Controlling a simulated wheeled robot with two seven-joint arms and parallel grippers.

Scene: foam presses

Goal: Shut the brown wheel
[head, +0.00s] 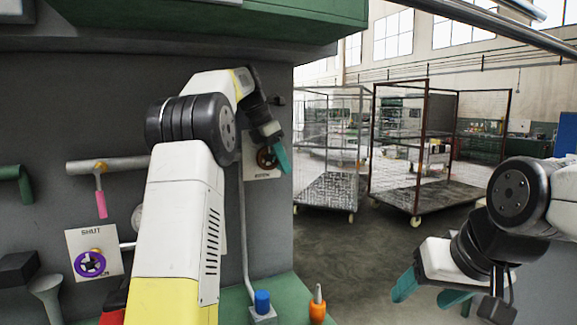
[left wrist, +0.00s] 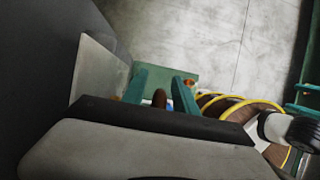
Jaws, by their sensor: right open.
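The brown wheel (head: 266,158) is mounted on a pale plate (head: 262,172) on the grey wall panel, partly hidden behind my left gripper. My left gripper (head: 281,157) is at the wheel's right side, its teal fingers pointing down in the head view. In the left wrist view the two teal fingers (left wrist: 161,88) are apart, with a brown piece (left wrist: 159,98), seemingly the wheel's edge, showing between them. I see gaps beside it, so the gripper looks open. I cannot tell whether a finger touches it. My right gripper (head: 430,292) is open and empty at the lower right.
A purple wheel (head: 90,263) on a plate marked SHUT and a pink-handled lever (head: 100,203) are on the panel at left. A blue knob (head: 262,301) and an orange-based switch (head: 317,306) stand on the green ledge below. Wire cage carts (head: 415,190) stand behind on open floor.

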